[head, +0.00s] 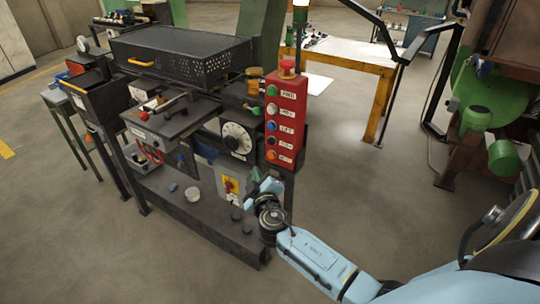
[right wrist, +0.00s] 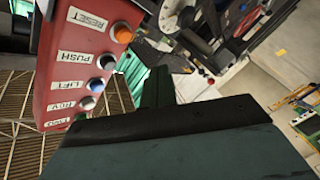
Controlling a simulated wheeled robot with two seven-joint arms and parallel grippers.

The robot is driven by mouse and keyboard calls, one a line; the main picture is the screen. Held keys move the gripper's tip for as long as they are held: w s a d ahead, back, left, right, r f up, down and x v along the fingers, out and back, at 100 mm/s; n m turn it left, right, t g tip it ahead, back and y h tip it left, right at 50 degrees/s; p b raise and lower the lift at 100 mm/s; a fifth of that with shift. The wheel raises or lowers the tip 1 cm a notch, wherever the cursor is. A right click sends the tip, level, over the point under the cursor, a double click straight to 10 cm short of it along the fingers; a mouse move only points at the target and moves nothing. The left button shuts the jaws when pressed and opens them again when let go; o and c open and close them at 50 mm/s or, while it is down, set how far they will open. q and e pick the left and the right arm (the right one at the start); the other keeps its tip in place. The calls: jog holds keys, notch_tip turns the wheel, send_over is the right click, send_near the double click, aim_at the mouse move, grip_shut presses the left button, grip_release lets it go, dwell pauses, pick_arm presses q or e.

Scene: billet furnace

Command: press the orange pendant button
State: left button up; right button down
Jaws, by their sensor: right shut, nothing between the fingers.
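The red pendant box (head: 287,125) stands upright at the right end of the machine, with a column of labelled buttons. The orange button (head: 271,155) is the lowest, beside a label that reads RESET in the right wrist view. There the orange button (right wrist: 122,33) shows at the upper left, uncovered, on the tilted-looking red box (right wrist: 75,70). My right gripper (head: 257,174) is just below the pendant's lower end. Its dark shut fingers (right wrist: 158,85) show in the wrist view, apart from the orange button and empty. My left gripper is not in view.
A red mushroom knob (head: 287,68) tops the pendant. A white dial (head: 236,138) and a yellow-plated switch (head: 230,185) sit left of my right gripper. A dark bench (head: 190,215) lies below.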

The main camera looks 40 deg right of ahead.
aim_at(267, 156)
jog(key=shift+w+d+b, duration=0.15)
jog(key=shift+w+d, duration=0.15)
jog(key=shift+d, duration=0.45)
jog(key=shift+w+d+b, duration=0.1)
jog(key=shift+w+d, duration=0.25)
jog(key=shift+d, duration=0.4)
jog(key=shift+w+d+b, duration=0.15)
jog(key=shift+w+d, duration=0.15)
jog(key=shift+d, duration=0.45)
jog(key=shift+d, duration=0.1)
jog(key=shift+w+d+b, duration=0.15)
jog(key=shift+d+b, duration=0.15)
jog(key=shift+w+d, duration=0.2)
jog(key=shift+d, duration=0.3)
dwell(1.1)
jog(key=shift+a, duration=0.1)
jog(key=shift+s+a, duration=0.35)
jog(key=shift+a, duration=0.45)
